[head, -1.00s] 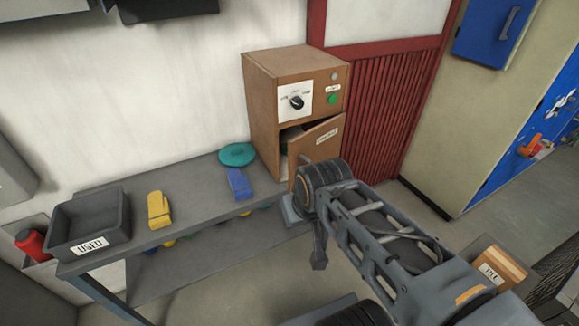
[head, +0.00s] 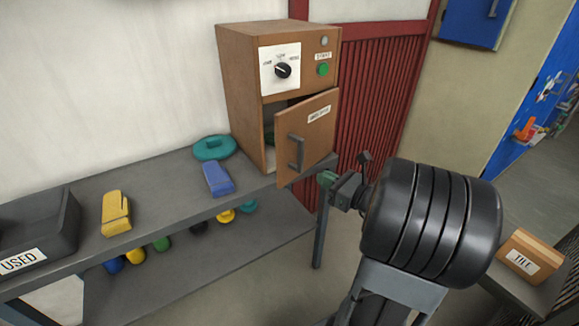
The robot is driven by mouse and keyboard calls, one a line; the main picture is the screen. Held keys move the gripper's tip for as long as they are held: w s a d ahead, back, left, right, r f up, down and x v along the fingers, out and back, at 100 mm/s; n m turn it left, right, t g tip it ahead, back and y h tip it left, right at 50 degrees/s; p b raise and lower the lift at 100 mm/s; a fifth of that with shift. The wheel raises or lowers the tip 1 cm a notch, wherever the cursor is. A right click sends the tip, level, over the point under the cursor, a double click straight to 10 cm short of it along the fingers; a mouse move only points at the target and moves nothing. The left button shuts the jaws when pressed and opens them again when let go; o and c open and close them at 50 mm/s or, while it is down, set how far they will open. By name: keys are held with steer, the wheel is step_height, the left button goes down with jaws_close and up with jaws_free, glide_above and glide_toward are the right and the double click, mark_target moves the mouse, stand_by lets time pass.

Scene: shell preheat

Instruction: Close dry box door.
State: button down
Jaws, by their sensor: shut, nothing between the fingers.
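The dry box (head: 238,95) is a brown wooden cabinet on the far end of the grey bench. Its door (head: 318,135) is partly open, hinged at the right, with the free left edge swung out toward me. A dark handle (head: 296,152) is on the door's outer face near that free edge. A dark gap shows between the door and the box's left wall. My gripper (head: 328,181) is shut and empty, just right of the door's lower part. I cannot tell whether it touches the door. My black wrist hides part of the floor behind it.
The grey bench (head: 160,178) holds a yellow block (head: 116,212), a blue block (head: 217,178), a teal disc (head: 214,147) and a USED bin (head: 38,225). A box labelled TILL (head: 530,254) is at right. A dark red slatted panel (head: 378,95) stands beside the dry box.

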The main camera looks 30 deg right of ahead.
mark_target(283, 154)
steer(key=x, duration=1.3)
steer(key=shift+w+d+p, duration=0.3)
steer(key=shift+w, duration=0.1)
